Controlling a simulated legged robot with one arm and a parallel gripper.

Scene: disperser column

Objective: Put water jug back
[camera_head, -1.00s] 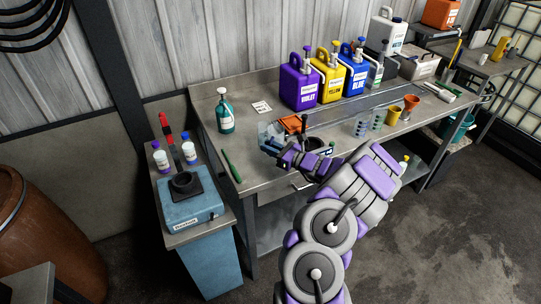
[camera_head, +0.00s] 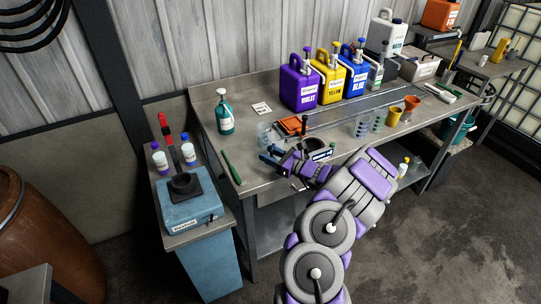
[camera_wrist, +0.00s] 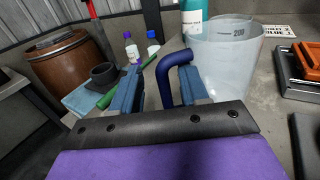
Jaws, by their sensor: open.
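The water jug (camera_wrist: 228,62) is a clear measuring jug with a dark blue handle (camera_wrist: 170,72), upright on the metal bench. In the head view the jug (camera_head: 264,134) stands left of the orange-topped scale. My gripper (camera_head: 268,154) is just in front of it, low over the bench. In the wrist view my gripper (camera_wrist: 158,92) has its two blue fingers apart, with the handle showing between them. I cannot tell whether a finger touches the handle.
A teal bottle (camera_head: 225,112) stands behind the jug and a green tool (camera_head: 231,168) lies left of it. The orange-topped scale (camera_head: 292,125) is close on the right. Violet (camera_head: 298,82), yellow (camera_head: 328,76) and blue (camera_head: 355,70) canisters line the back.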

